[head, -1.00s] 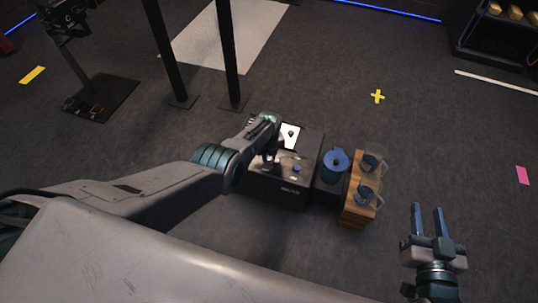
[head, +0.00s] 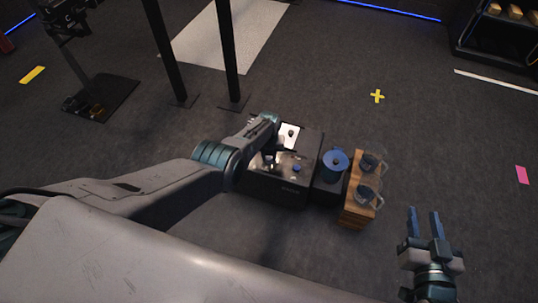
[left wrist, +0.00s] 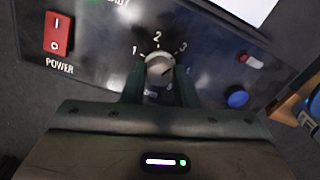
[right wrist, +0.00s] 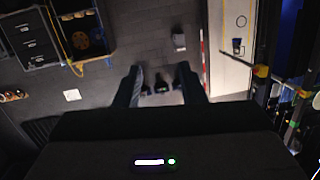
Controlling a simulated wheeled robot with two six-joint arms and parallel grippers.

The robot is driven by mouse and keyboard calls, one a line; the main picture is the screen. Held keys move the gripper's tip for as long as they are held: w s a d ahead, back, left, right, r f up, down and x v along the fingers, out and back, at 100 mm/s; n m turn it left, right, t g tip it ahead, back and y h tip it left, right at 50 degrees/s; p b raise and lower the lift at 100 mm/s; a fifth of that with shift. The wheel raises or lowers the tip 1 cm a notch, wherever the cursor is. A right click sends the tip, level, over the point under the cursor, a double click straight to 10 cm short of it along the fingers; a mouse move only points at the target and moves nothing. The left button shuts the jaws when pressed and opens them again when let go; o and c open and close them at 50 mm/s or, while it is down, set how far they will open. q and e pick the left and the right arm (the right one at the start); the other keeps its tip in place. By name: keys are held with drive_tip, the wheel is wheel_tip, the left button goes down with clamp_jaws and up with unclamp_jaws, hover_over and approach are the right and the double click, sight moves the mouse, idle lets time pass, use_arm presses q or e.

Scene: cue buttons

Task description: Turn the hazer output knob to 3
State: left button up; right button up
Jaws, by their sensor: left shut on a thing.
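The hazer (head: 262,188) is a dark box on the floor at the middle of the head view. In the left wrist view its black panel carries a silver-grey output knob (left wrist: 160,66) with the numbers 1, 2 and 3 around its top. A pale mark shows on the knob's lower right face; I cannot tell for sure which number it points to. My left gripper (left wrist: 158,84) is shut on the knob, one finger on each side. The knob's lower part is partly hidden. My right gripper (head: 424,222) is open and empty, away from the hazer.
A red power switch (left wrist: 58,34) and a blue button (left wrist: 237,97) are on the panel. Right of the hazer stand a blue-lidded container (head: 335,160) and a wooden block (head: 350,215) with glass vessels. Two black posts (head: 228,60) rise behind. The floor at right is mostly clear.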

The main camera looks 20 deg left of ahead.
sight(269, 157)
use_arm(q)
drive_tip(key=shift+d, duration=0.1)
drive_tip(key=o, duration=1)
wheel_tip(269, 157, up, 4)
drive_tip(key=p, duration=0.3)
drive_tip(key=shift+f, duration=0.2)
use_arm(e)
drive_tip(key=s+a+f+g, duration=0.1)
drive_tip(key=s+f+g, duration=0.6)
drive_tip(key=s+f, duration=0.1)
use_arm(q)
drive_tip(key=shift+r+p, duration=2.35)
drive_tip(key=shift+r, duration=1.2)
use_arm(e)
drive_tip(key=shift+s+d+r+n+g+h, duration=0.25)
drive_tip(key=shift+s+d+r+g+h, duration=0.3)
drive_tip(key=shift+d+r+g, duration=0.45)
drive_tip(key=shift+s+d+r+n+g+h, duration=0.3)
drive_tip(key=shift+s+d+r+g, duration=0.45)
drive_tip(key=shift+g, duration=0.45)
drive_tip(key=shift+w, duration=0.1)
